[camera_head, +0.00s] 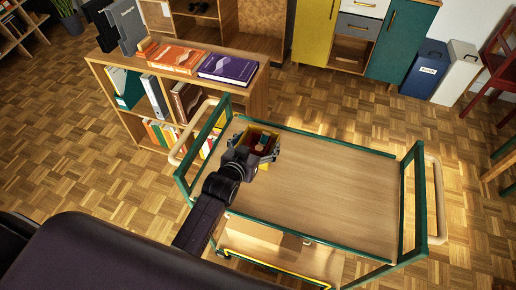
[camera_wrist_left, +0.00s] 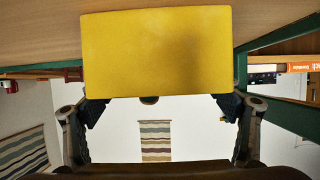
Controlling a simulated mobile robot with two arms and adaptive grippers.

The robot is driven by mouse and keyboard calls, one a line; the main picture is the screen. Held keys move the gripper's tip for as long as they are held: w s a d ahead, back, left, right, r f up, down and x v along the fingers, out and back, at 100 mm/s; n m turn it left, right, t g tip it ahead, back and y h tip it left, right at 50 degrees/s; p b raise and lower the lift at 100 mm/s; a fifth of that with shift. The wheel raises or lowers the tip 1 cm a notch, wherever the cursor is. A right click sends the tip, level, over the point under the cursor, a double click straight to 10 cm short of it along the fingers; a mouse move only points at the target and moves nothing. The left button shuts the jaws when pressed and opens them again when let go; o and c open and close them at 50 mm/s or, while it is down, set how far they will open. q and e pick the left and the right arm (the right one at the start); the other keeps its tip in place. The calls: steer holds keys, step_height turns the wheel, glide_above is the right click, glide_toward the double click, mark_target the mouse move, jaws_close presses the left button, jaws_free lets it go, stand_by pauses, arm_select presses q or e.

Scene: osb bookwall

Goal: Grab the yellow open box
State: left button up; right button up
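The yellow open box (camera_head: 263,133) stands at the back left of the wooden cart top (camera_head: 330,190), with small coloured items inside. In the left wrist view a flat yellow face of the box (camera_wrist_left: 156,50) fills the upper middle. My left gripper (camera_head: 255,147) is at the box, with its fingers apart on either side. In the wrist view my left gripper (camera_wrist_left: 160,108) has both fingertips partly hidden behind the box's lower corners. I cannot tell whether they press on it. My right gripper is not in view.
Green end frames (camera_head: 415,205) bound the cart top, with its right part clear. A low bookshelf (camera_head: 150,85) with an orange book (camera_head: 175,58) and a purple book (camera_head: 229,68) on top stands close behind the cart's left end.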

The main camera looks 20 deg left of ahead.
arm_select(q)
steer(key=shift+c, duration=1.2)
